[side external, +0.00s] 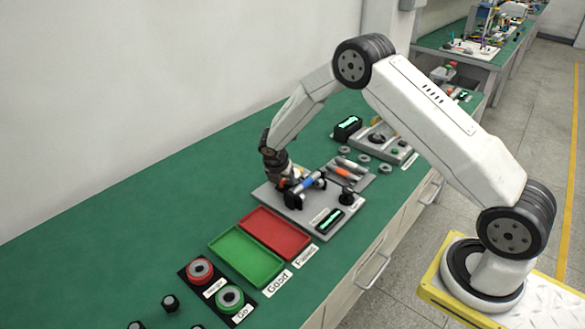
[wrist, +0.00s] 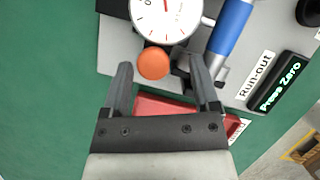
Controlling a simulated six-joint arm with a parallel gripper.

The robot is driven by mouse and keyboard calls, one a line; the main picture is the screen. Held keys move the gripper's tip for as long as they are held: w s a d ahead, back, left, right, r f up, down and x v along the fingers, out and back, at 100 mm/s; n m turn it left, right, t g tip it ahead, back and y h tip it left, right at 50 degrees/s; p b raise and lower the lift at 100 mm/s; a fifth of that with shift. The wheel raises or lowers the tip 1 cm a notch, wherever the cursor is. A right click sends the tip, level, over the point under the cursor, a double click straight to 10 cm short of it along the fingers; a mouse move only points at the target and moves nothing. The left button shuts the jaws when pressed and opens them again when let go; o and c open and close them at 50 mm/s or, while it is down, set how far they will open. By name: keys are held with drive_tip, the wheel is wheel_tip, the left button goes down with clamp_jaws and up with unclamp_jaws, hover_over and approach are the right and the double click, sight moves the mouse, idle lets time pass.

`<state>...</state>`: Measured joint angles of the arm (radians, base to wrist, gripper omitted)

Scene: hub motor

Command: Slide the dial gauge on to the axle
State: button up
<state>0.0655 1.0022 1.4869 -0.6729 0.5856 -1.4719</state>
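The dial gauge (wrist: 165,18) shows at the top of the wrist view, with a white face and a red needle. A round orange knob (wrist: 153,63) sits just below it, between and slightly beyond my fingertips. My gripper (wrist: 160,72) is open, its two fingers apart with a gap around the knob. A blue cylinder (wrist: 232,27) with a silvery end lies right of the gauge; I cannot tell whether it is the axle. In the side view my gripper (side external: 289,193) is low over the grey run-out plate (side external: 302,219), beside the blue cylinder (side external: 307,184). The gauge is not distinguishable there.
A run-out display (side external: 328,219) and a black knob (side external: 346,197) stand on the plate's right part. A red tray (side external: 274,232) and a green tray (side external: 246,256) lie in front. Orange-tipped tools (side external: 347,171) lie behind. Green bench is clear on the left.

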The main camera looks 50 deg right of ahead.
drive_tip(key=shift+w+r, duration=0.1)
drive_tip(key=shift+r, duration=0.1)
drive_tip(key=shift+v, duration=3.75)
drive_tip(key=shift+r, duration=0.1)
drive_tip(key=s+a+r+m+y, duration=0.2)
drive_tip(key=s+a+r+m, duration=0.1)
drive_tip(key=s+m, duration=0.8)
drive_tip(key=s+a+r+m+t+y, duration=0.1)
drive_tip(key=s+a+r+m, duration=0.3)
drive_tip(key=s+m, duration=0.7)
drive_tip(key=s+y, duration=0.1)
drive_tip(key=s, duration=0.1)
drive_tip(key=shift+s, duration=0.4)
